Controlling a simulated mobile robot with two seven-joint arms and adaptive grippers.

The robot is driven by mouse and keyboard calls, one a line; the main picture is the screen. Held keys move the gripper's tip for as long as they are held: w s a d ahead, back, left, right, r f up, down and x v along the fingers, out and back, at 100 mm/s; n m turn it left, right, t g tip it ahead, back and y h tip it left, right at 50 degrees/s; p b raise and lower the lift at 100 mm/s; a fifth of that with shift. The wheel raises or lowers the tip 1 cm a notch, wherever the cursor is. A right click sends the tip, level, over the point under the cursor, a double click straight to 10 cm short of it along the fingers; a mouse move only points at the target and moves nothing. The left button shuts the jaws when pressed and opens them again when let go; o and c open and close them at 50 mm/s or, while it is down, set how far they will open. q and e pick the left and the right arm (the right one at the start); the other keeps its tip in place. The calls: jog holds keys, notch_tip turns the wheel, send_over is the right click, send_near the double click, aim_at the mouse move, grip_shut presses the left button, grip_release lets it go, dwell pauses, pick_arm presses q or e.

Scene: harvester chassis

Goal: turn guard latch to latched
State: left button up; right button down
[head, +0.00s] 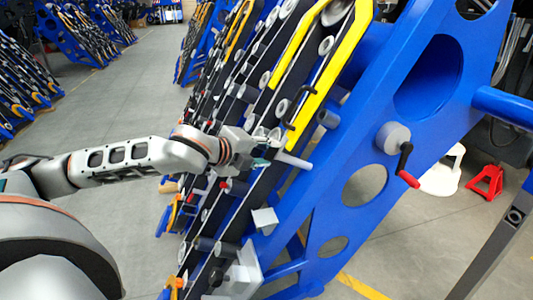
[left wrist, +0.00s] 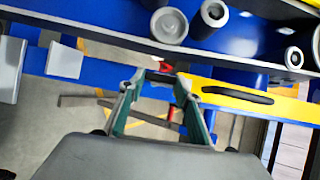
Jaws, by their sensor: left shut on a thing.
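The yellow guard (head: 322,88) runs down the sloping blue harvester chassis, with a black handle near its lower end. The yellow guard (left wrist: 282,108) and its black handle (left wrist: 238,95) also show in the left wrist view. My left gripper (head: 268,150) is at the guard's lower end. In the left wrist view my left gripper (left wrist: 163,80) has its fingers shut on a small dark part beside the guard's end, seemingly the guard latch. The fingers hide most of it, so its position cannot be told. My right gripper is not in view.
A grey knob with a black, red-tipped crank (head: 406,168) sticks out of the blue side plate (head: 330,190). Rollers and grey blocks (head: 265,220) stick out near my left gripper. A white stool (head: 442,172) and red stand (head: 486,180) are at right.

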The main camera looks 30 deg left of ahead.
pick_arm(q)
jog(key=o, duration=1.1)
jog(key=shift+a, duration=0.1)
jog(key=v, duration=0.7)
jog(key=shift+s, duration=0.2)
jog(key=shift+r, duration=0.15)
